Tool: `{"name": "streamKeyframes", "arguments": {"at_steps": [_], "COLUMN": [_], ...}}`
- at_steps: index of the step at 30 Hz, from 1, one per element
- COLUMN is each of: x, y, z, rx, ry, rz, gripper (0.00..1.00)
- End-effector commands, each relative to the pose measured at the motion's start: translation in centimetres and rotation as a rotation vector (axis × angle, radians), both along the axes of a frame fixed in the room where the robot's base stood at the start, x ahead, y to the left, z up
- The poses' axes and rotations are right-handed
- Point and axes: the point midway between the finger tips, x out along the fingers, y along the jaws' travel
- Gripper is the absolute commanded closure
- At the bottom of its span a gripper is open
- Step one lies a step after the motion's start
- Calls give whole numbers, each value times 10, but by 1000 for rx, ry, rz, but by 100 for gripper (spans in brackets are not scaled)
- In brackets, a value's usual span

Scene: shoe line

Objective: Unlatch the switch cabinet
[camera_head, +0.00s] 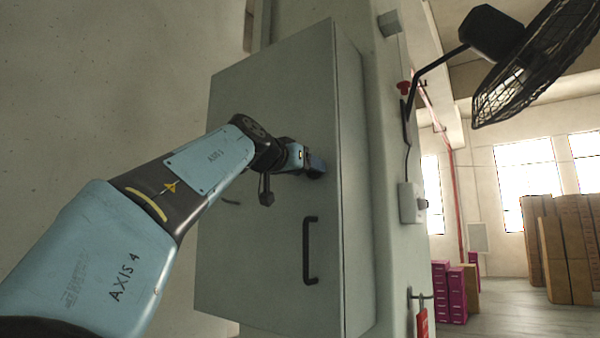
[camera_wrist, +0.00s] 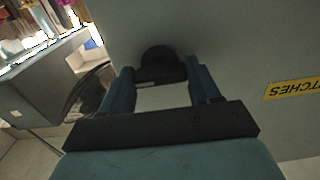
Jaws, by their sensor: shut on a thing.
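The switch cabinet (camera_head: 265,240) is a grey wall box, and its door looks closed. A black vertical handle (camera_head: 310,250) sits low near the door's right edge. My gripper (camera_head: 316,165) is at the door's right side, above that handle. In the wrist view, a black rounded knob or latch (camera_wrist: 160,66) stands on the grey door between the fingertips of my gripper (camera_wrist: 162,82). The gripper is shut on this latch. In the head view, the gripper hides the latch.
A black caged fan (camera_head: 535,65) on a bracket juts out at the upper right. A red button (camera_head: 403,88), a small grey box (camera_head: 411,203) and a red tag (camera_head: 422,322) are right of the cabinet. Pink boxes (camera_head: 449,290) and cardboard stacks (camera_head: 565,250) stand farther back.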

Motion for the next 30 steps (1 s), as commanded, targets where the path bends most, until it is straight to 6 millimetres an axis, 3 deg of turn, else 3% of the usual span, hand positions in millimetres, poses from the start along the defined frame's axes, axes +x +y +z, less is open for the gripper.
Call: {"name": "streamKeyframes", "arguments": {"at_steps": [11, 12, 18, 20, 30], "x": [1, 1, 0, 0, -4], "y": [1, 1, 0, 0, 4], "z": [-1, -1, -1, -1, 0], "rx": [7, 7, 5, 5, 3], "ry": [-1, -1, -2, -2, -2], "rz": [1, 1, 0, 0, 1], "gripper": [69, 36, 17, 13, 13]}}
